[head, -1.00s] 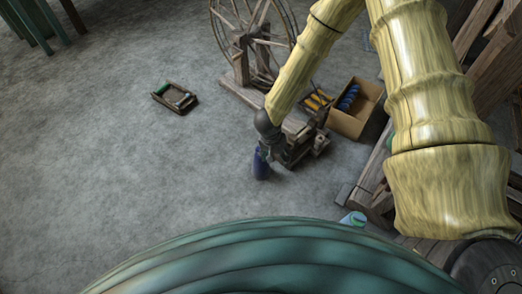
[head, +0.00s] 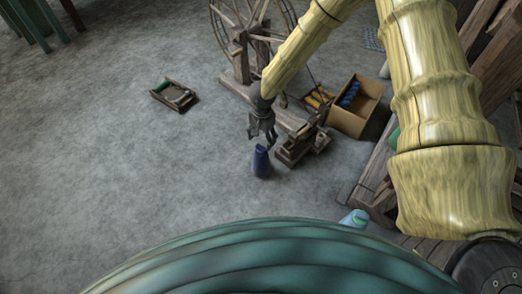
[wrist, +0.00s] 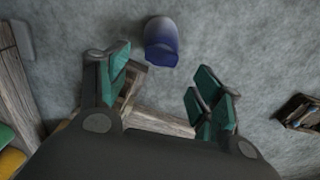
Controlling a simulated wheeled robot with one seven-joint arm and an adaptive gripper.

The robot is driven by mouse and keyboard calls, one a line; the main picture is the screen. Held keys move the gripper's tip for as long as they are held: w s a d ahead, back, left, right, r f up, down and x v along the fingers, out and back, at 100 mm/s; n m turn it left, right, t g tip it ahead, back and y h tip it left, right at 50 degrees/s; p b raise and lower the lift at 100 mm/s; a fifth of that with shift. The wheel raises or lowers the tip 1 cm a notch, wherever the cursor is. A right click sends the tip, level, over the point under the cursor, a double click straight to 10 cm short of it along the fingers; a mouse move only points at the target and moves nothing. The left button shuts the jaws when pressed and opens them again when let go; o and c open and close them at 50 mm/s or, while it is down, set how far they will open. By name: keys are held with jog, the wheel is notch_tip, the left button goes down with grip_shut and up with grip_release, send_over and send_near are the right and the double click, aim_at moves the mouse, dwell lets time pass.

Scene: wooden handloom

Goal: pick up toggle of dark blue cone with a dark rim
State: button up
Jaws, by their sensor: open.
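The dark blue cone (head: 261,161) stands upright on the grey floor in the head view, just left of a small wooden device. In the wrist view the cone (wrist: 161,42) lies beyond the fingertips, near the top, between the two finger lines. Its toggle cannot be made out. My gripper (head: 263,132) is above the cone in the head view, open and empty. In the wrist view its green-padded fingers (wrist: 162,82) are spread wide, apart from the cone.
A spinning wheel (head: 240,72) stands behind on a wooden base. A cardboard box (head: 358,118) with blue spools is at the right. A small tray (head: 160,97) lies to the left. A wooden device (head: 298,150) is close to the cone.

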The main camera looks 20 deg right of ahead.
aim_at(261, 147)
jog(key=shift+s+a+f+b, duration=0.1)
jog(key=shift+a+f+b, duration=0.05)
jog(key=shift+f+b, duration=1.05)
jog(key=shift+s+a+f+b, duration=0.1)
jog(key=shift+f+b, duration=0.65)
jog(key=shift+f, duration=0.7)
jog(key=shift+c, duration=0.5)
jog(key=c, duration=0.7)
